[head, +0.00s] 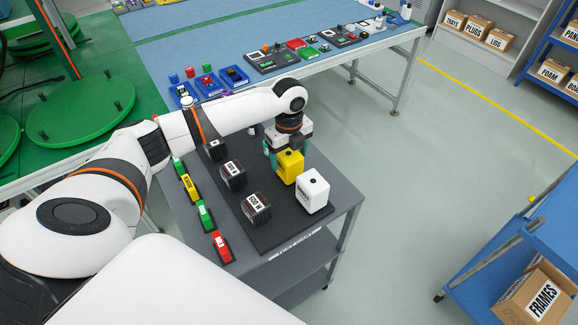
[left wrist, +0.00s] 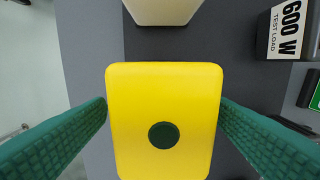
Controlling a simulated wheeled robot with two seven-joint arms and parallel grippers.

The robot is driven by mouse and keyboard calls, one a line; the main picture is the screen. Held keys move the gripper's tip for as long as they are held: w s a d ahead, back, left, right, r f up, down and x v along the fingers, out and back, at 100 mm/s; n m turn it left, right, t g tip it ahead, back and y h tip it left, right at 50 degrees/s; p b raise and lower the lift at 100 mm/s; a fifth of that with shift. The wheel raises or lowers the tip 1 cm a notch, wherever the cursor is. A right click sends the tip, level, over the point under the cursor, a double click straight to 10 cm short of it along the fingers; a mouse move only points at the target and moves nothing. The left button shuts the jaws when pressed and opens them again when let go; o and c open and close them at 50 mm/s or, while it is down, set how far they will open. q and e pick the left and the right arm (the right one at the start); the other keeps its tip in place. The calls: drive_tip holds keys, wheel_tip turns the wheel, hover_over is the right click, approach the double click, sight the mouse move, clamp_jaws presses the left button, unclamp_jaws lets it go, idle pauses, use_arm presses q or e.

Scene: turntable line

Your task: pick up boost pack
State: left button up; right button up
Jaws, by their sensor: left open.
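A yellow block (head: 290,167) with a dark round spot on top stands on the dark mat of the grey cart; no label on it can be read, so I cannot tell for sure that it is the boost pack. My left gripper (head: 287,150) is above it, pointing down. In the left wrist view the yellow block (left wrist: 165,95) lies between the two open green fingers (left wrist: 165,130), one close on each side. A white block (head: 313,191) stands just in front of it; its edge shows at the top of the left wrist view (left wrist: 162,10). My right gripper is not in view.
Dark test-load blocks (head: 256,207) stand on the mat left of the yellow block, one marked 600 W (left wrist: 288,28). Several coloured pieces (head: 205,216) line the cart's left side. A blue-topped workbench (head: 215,35) stands behind.

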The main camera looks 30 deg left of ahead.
use_arm(q)
wheel_tip(320, 180, down, 4)
drive_tip(key=shift+s+p, duration=0.15)
drive_tip(key=shift+p, duration=0.3)
clamp_jaws()
drive_tip(key=shift+r, duration=0.1)
